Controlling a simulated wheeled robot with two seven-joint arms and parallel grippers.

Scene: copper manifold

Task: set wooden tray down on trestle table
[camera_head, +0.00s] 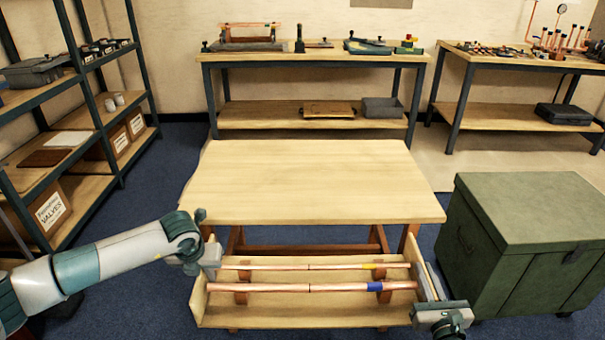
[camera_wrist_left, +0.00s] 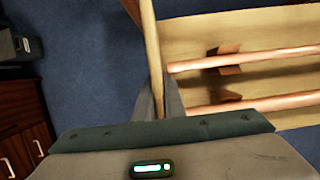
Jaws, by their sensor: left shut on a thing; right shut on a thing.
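The wooden tray (camera_head: 300,314) is held level in front of the near edge of the bare trestle table (camera_head: 310,185). Two copper pipes lie across the tray on small wooden supports: the rear pipe (camera_head: 285,266) has a yellow band, the front pipe (camera_head: 270,287) a blue band. My left gripper (camera_head: 210,262) is shut on the tray's left end wall. The left wrist view shows its fingers (camera_wrist_left: 160,100) at that wall and part of the tray (camera_wrist_left: 200,25). My right gripper (camera_head: 432,298) is shut on the tray's right end. The tray hides part of the table's legs.
A green chest (camera_head: 535,215) stands close on the right of the table. A shelf rack (camera_head: 95,120) is on the left. A workbench (camera_head: 315,56) stands behind, and another bench (camera_head: 520,58) is at the back right. The trestle tabletop is clear.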

